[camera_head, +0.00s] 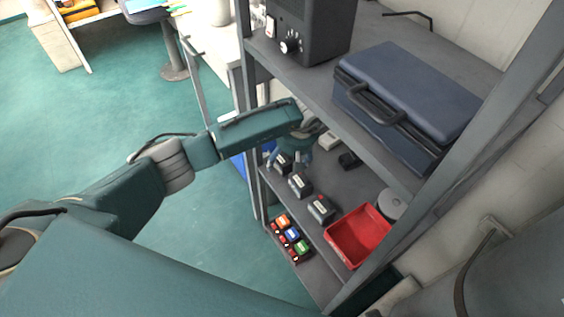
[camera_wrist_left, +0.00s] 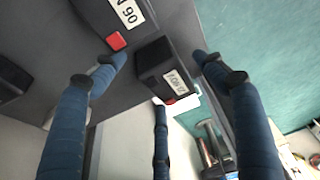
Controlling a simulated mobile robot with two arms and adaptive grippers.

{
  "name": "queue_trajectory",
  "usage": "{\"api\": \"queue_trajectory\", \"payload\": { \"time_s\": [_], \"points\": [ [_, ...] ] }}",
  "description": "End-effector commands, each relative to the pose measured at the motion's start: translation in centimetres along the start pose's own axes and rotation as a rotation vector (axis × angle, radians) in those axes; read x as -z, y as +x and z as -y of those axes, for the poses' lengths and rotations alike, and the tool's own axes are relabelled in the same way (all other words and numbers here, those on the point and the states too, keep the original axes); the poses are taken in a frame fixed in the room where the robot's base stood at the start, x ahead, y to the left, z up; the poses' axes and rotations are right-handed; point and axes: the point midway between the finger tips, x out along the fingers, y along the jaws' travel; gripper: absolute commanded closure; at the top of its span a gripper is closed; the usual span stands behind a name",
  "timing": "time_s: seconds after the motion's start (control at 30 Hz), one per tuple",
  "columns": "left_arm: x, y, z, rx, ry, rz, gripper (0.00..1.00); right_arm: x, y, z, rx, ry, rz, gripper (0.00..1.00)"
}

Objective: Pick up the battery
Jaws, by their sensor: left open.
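Several dark box-shaped batteries with white labels stand in a row on the middle shelf. The far one (camera_head: 283,168) is at my left gripper (camera_head: 285,158). The middle one (camera_head: 300,186) and the near one (camera_head: 321,209) are clear of it. In the left wrist view, a dark battery (camera_wrist_left: 158,60) with a white label and a red part lies between the open, spread blue fingers of the left gripper (camera_wrist_left: 160,75). I cannot tell whether any finger touches it. Another battery (camera_wrist_left: 110,15) with a larger label and red part is beside it. My right gripper is out of view.
A red bin (camera_head: 362,235) and a grey round object (camera_head: 391,204) share the shelf. A blue case (camera_head: 410,95) and a black box (camera_head: 308,30) are on the shelf above. Small coloured items (camera_head: 291,236) sit below. A shelf post (camera_head: 248,110) stands close by my arm.

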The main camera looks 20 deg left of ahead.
Motion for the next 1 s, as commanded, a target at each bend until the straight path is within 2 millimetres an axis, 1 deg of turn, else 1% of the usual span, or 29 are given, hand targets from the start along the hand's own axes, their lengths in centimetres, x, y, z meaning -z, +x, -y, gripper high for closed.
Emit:
{"api": "queue_trajectory", "payload": {
  "time_s": [0.17, 0.27, 0.4, 0.5, 0.8, 1.0],
  "points": [
    [0.0, 0.0, 0.0, 0.0, 0.0, 0.0, 0.28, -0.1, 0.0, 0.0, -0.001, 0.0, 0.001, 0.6],
    [0.0, 0.0, 0.0, 0.0, 0.0, -0.001, 0.46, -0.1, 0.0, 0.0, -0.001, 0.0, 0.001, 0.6],
    [0.0, 0.0, 0.0, 0.0, 0.0, -0.001, 0.74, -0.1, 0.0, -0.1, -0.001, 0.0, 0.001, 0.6],
    [0.1, -0.1, -0.1, -0.002, 0.0, -0.002, 0.91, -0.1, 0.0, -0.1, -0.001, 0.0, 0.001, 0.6],
    [0.1, -0.3, 0.1, -0.001, -0.001, -0.002, 0.91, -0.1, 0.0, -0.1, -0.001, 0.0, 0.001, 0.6],
    [0.2, -1.4, 1.0, -0.003, 0.001, -0.004, 0.91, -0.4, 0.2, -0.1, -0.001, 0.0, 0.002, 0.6]
  ]
}}
